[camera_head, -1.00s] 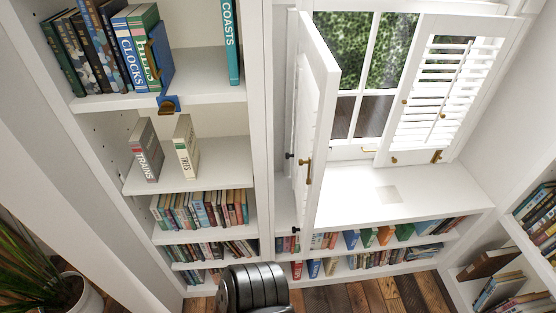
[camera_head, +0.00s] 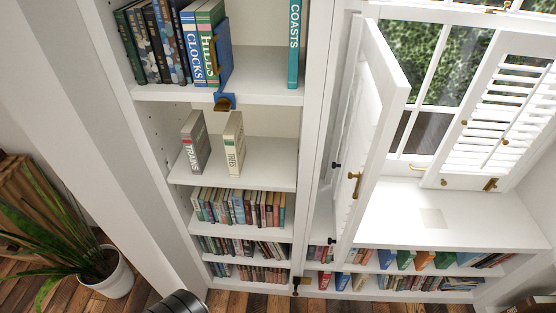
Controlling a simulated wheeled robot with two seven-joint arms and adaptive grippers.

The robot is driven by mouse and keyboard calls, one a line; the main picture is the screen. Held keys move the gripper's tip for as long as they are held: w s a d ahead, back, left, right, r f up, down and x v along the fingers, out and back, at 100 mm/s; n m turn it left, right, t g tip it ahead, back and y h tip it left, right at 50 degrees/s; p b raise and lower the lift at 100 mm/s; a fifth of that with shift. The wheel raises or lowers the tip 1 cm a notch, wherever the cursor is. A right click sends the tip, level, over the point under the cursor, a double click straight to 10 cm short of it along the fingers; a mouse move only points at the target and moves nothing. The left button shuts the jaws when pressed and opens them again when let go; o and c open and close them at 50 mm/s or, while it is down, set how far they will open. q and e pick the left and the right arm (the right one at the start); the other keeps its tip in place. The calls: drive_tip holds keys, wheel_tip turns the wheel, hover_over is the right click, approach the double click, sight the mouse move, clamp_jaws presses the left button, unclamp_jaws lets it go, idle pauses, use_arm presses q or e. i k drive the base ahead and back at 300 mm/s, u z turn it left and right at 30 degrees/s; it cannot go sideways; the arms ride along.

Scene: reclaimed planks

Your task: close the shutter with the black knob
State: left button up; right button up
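The left shutter (camera_head: 374,130) is a white panel swung open into the room, seen nearly edge-on. A small black knob (camera_head: 336,165) shows at its left side, and a brass handle (camera_head: 355,180) is on its edge side. The right shutter (camera_head: 505,110) is louvred, has small brass fittings and lies across the right part of the window. Neither of my grippers is in view. Only a dark ribbed part of mine (camera_head: 180,303) shows at the bottom edge.
A tall white bookcase (camera_head: 270,95) with books stands left of the open shutter. A white sill (camera_head: 390,215) sits below the window, with book shelves under it. A potted plant (camera_head: 112,275) stands at lower left on the plank floor (camera_head: 240,300). A small dark fitting (camera_head: 296,283) shows low down.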

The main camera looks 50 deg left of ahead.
sight(386, 89)
drive_tip(key=u, duration=0.85)
drive_tip(key=i, duration=0.5)
drive_tip(key=z, duration=0.2)
drive_tip(key=k, duration=0.55)
drive_tip(key=u, duration=0.05)
